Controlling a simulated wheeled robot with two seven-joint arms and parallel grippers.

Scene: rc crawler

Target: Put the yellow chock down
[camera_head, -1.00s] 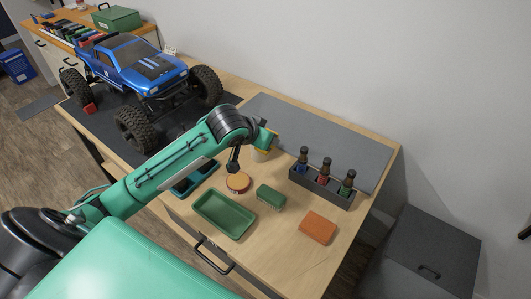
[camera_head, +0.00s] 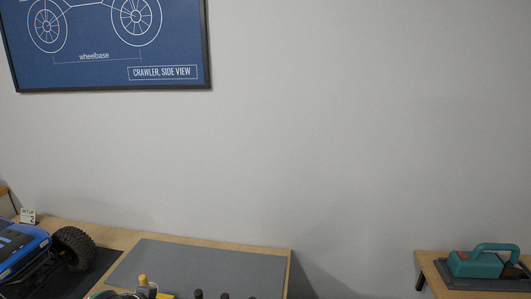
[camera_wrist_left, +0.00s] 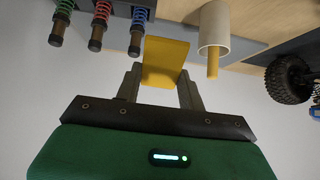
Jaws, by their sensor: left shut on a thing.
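The yellow chock (camera_wrist_left: 165,58) is between the two grey fingers of my left gripper (camera_wrist_left: 160,72) in the left wrist view. The gripper is shut on it. A bit of yellow at the bottom edge of the head view seems to be the same chock (camera_head: 167,296), mostly cut off. Whether the chock touches a surface cannot be told. My right gripper is in neither view.
A white cup (camera_wrist_left: 213,30) with a yellow handle (camera_wrist_left: 213,65) is close beside the chock. Several shock absorbers (camera_wrist_left: 100,27) line the other side. The grey mat (camera_head: 205,266) looks clear; the blue crawler (camera_head: 22,250) stands left. A teal tool (camera_head: 478,263) sits far right.

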